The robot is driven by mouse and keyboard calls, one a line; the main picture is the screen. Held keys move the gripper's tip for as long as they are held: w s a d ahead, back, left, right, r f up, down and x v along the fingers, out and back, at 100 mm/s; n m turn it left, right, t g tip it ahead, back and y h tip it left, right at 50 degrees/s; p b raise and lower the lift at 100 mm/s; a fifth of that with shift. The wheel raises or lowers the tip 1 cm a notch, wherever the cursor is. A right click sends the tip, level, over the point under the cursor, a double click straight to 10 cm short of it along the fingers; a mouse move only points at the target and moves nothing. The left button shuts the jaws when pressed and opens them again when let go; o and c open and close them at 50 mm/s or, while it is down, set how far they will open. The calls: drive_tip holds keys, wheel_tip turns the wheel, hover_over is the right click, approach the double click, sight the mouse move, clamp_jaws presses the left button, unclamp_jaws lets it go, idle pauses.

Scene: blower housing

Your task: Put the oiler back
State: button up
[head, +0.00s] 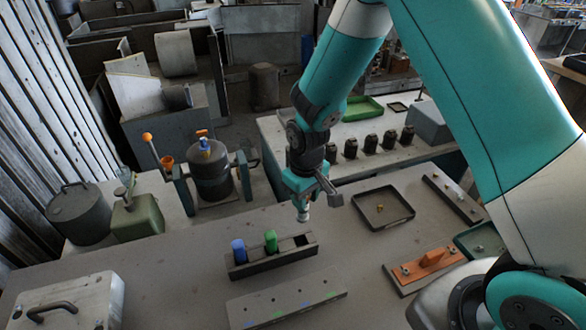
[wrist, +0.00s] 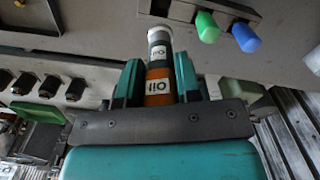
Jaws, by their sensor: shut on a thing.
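The oiler (wrist: 158,90) is a cylinder with an orange lower part, a dark band, a grey-white top and OIL labels. My gripper (wrist: 158,72) is shut on it, with one finger on each side. In the head view, my gripper (head: 305,192) is above the table, just behind the right end of a dark rack (head: 275,262); only the oiler's pale tip (head: 303,214) shows below it. The rack holds a blue bottle (head: 239,252) and a green bottle (head: 271,241), with a dark empty slot (head: 301,240) to their right. The wrist view shows this slot (wrist: 160,8) beyond the oiler's tip.
A dark pot (head: 210,178) stands behind left. The table around the rack is mostly clear.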

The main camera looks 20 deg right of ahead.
sight(303, 222)
drive_tip(key=shift+w, duration=0.4)
wheel_tip(303, 222, down, 8)
drive_tip(key=b, duration=0.6)
drive_tip(key=shift+s+f, duration=0.1)
drive_tip(key=shift+f, duration=0.1)
drive_tip(key=shift+b, duration=0.3)
drive_tip(key=shift+f+b, duration=0.7)
drive_tip(key=shift+f, duration=0.3)
drive_tip(key=shift+f+b, duration=0.8)
drive_tip(key=shift+f, duration=0.3)
